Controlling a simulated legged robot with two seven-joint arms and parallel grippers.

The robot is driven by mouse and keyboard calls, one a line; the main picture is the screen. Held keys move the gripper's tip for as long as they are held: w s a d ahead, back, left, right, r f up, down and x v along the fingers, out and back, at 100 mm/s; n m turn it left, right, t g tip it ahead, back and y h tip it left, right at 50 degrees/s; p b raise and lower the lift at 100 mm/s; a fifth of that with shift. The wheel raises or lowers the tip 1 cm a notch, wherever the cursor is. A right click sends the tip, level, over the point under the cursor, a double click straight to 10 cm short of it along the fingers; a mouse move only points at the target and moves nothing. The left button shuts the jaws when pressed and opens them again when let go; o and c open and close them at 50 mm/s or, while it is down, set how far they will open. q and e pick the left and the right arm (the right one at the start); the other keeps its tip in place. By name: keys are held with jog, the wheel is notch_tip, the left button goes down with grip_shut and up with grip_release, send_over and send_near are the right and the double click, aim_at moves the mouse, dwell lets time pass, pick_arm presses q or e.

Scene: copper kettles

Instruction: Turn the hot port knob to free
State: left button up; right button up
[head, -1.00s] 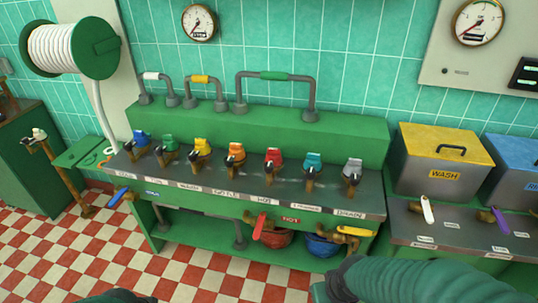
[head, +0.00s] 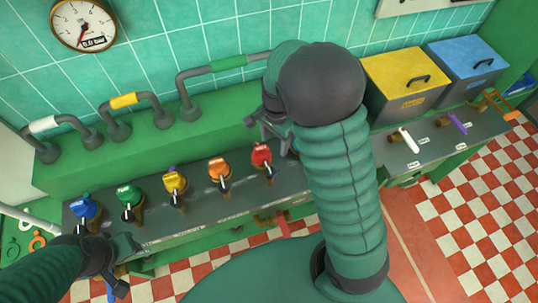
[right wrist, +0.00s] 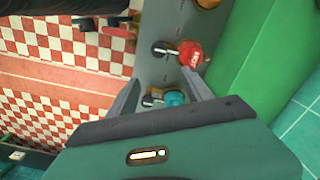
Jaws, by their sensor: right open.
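The red knob (head: 262,157), in the row of coloured port knobs, stands on the grey bench top; it also shows in the right wrist view (right wrist: 190,53). I take it as the hot port knob. My right gripper (head: 265,128) is open and empty, above and behind the red knob in the head view. In the right wrist view its fingers (right wrist: 162,80) are spread, with the red knob just past the tips and the teal knob (right wrist: 175,98) between them. My left gripper (head: 125,262) is low at the left, near the bench front; its opening is unclear.
Blue (head: 86,209), green (head: 129,195), yellow (head: 175,184) and orange (head: 219,170) knobs stand left of the red one. Grey pipes (head: 185,92) rise behind. Yellow-lidded (head: 405,75) and blue-lidded (head: 465,60) bins stand at right.

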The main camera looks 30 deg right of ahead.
aim_at(270, 170)
jog(key=a+f, duration=0.1)
jog(key=f, duration=0.3)
jog(key=a+f, duration=0.1)
jog(key=f, duration=0.4)
jog(key=a+f, duration=0.1)
jog(key=f, duration=0.3)
jog(key=shift+a+f+p, duration=0.1)
jog(key=shift+f+p, duration=0.2)
jog(key=shift+p, duration=0.1)
jog(key=f, duration=0.1)
jog(key=d+f, duration=0.2)
jog(key=shift+s+d, duration=0.2)
jog(key=shift+s, duration=0.05)
jog(key=shift+f, duration=0.1)
jog(key=shift+w+a, duration=0.15)
jog(key=shift+a, duration=0.3)
jog(key=shift+c, duration=1.4)
jog(key=shift+a+r, duration=0.25)
jog(key=shift+a, duration=0.15)
jog(key=c, duration=0.5)
jog(key=shift+c, duration=1.2)
jog(key=shift+d, duration=0.1)
jog(key=shift+c, duration=1.3)
jog(key=shift+d, duration=0.3)
grip_shut()
pick_arm(q)
jog(key=shift+s+a+r, duration=0.45)
jog(key=shift+s+r, duration=0.05)
jog(key=shift+r, duration=0.05)
